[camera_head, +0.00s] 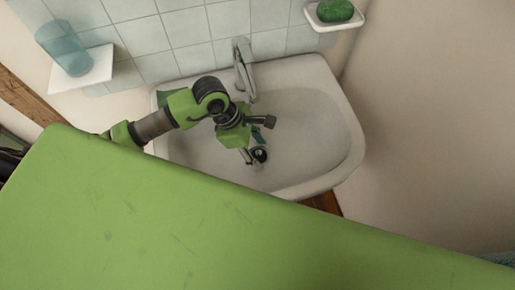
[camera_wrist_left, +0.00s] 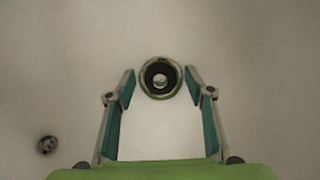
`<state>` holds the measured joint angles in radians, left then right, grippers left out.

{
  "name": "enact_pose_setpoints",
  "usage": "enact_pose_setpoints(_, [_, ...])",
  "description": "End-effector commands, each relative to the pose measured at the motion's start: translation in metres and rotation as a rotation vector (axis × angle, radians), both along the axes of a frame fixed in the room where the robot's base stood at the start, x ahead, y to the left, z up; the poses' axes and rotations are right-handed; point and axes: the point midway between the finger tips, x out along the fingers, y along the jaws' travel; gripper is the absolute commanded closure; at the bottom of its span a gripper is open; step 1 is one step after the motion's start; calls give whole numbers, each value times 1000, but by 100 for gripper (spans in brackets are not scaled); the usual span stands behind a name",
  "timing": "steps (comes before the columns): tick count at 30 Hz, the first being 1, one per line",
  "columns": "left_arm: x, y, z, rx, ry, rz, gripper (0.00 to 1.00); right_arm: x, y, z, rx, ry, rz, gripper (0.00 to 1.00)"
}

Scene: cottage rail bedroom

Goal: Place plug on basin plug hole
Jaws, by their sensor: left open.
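The white basin (camera_head: 315,125) is under the tap. In the wrist view, a shiny metal ring, the plug hole's rim (camera_wrist_left: 160,95), surrounds a dark round piece with a pale centre, which looks like the plug (camera_wrist_left: 150,76). I cannot tell whether it is fully seated. The dark round piece also shows in the head view (camera_head: 260,155). My left gripper (camera_head: 254,150) is inside the basin, pointing down. It is open, with its teal-padded fingers on either side of the ring and bare space between them. My right gripper is not in view.
The tap (camera_head: 243,68) stands at the basin's back, close to my left arm. A soap dish (camera_head: 334,24) with green soap and a shelf (camera_head: 82,70) with a blue cup are on the walls. A small round metal fitting (camera_wrist_left: 46,145) shows at lower left. The basin's right side is clear.

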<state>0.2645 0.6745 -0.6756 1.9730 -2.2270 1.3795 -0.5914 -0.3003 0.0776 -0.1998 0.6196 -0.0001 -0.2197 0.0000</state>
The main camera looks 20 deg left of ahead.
Motion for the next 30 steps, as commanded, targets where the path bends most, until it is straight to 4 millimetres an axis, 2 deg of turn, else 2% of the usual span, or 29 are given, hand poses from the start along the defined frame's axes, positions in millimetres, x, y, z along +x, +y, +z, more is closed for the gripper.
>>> enact_pose_setpoints(5, [0, 5, 11, 0, -2, 1, 51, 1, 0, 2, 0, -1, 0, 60])
enact_pose_setpoints(15, [-5, 32, 77, 2, -5, 0, 51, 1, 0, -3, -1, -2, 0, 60])
enact_pose_setpoints(21, [-8, 42, 104, 2, -2, -1, 51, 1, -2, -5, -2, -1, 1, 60])
enact_pose_setpoints(30, [-9, 45, 114, 0, 1, 0, 51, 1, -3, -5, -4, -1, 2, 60])
